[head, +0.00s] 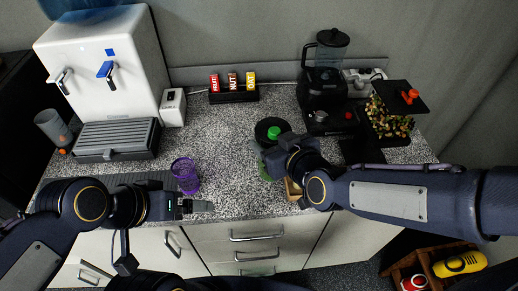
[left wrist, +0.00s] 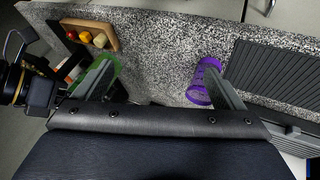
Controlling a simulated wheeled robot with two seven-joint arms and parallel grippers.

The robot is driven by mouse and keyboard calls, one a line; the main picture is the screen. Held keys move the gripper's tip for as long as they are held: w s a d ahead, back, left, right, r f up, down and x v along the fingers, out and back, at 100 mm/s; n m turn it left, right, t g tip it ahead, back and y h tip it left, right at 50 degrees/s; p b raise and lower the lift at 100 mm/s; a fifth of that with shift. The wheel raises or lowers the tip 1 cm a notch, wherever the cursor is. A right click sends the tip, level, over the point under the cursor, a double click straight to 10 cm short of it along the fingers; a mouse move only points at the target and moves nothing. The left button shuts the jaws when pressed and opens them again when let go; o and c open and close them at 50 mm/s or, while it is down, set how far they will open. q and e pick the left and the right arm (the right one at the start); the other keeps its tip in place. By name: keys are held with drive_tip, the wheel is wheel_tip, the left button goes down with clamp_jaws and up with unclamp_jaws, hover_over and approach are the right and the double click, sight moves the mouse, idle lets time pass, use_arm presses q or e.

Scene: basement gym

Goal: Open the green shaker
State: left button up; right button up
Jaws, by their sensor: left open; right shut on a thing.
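The green shaker stands on the speckled counter in the middle of the head view, with a clear green body (head: 263,171). Its round black lid has a green cap (head: 273,132) and appears to be on top. My right gripper (head: 279,155) is shut on the shaker's body from the right and hides part of it. In the left wrist view the green shaker (left wrist: 113,72) shows partly behind one finger. My left gripper (head: 203,206) is open and empty near the counter's front edge, left of the shaker. It also shows in the left wrist view (left wrist: 160,75).
A purple cup (head: 186,175) stands just behind my left gripper. A ribbed dark mat (left wrist: 280,75) lies left of it. A wooden tray with small foods (left wrist: 90,35) is beside the shaker. A blender (head: 324,80), bar box (head: 234,94) and water dispenser (head: 105,70) stand behind.

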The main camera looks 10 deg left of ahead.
drive_tip(key=w+d+f, duration=0.2)
drive_tip(key=w, duration=0.4)
drive_tip(key=w+d+f, duration=0.2)
drive_tip(key=w+d, duration=0.1)
drive_tip(key=w, duration=0.3)
drive_tip(key=shift+f, duration=0.3)
use_arm(q)
drive_tip(key=shift+c, duration=0.4)
use_arm(e)
drive_tip(key=shift+w+f, duration=0.15)
drive_tip(key=shift+w, duration=0.15)
clamp_jaws()
use_arm(q)
drive_tip(key=w+d+r+m+g+y, duration=0.1)
drive_tip(key=w+d+r+m+g, duration=0.1)
drive_tip(key=w+r+m, duration=0.55)
drive_tip(key=w+d+r+m+g, duration=0.2)
drive_tip(key=w+r+m, duration=0.2)
drive_tip(key=w+m, duration=0.6)
drive_tip(key=w+d+f+m+g+y, duration=0.2)
drive_tip(key=w+d+m+y, duration=0.1)
drive_tip(key=w+d+m, duration=1.15)
wheel_tip(320, 180, down, 7)
drive_tip(key=s+d+n, duration=0.1)
drive_tip(key=n, duration=0.1)
drive_tip(key=shift+s+d+f, duration=0.15)
drive_tip(key=shift+d, duration=0.25)
use_arm(e)
drive_tip(key=shift+w+d, duration=0.1)
drive_tip(key=shift+w, duration=0.05)
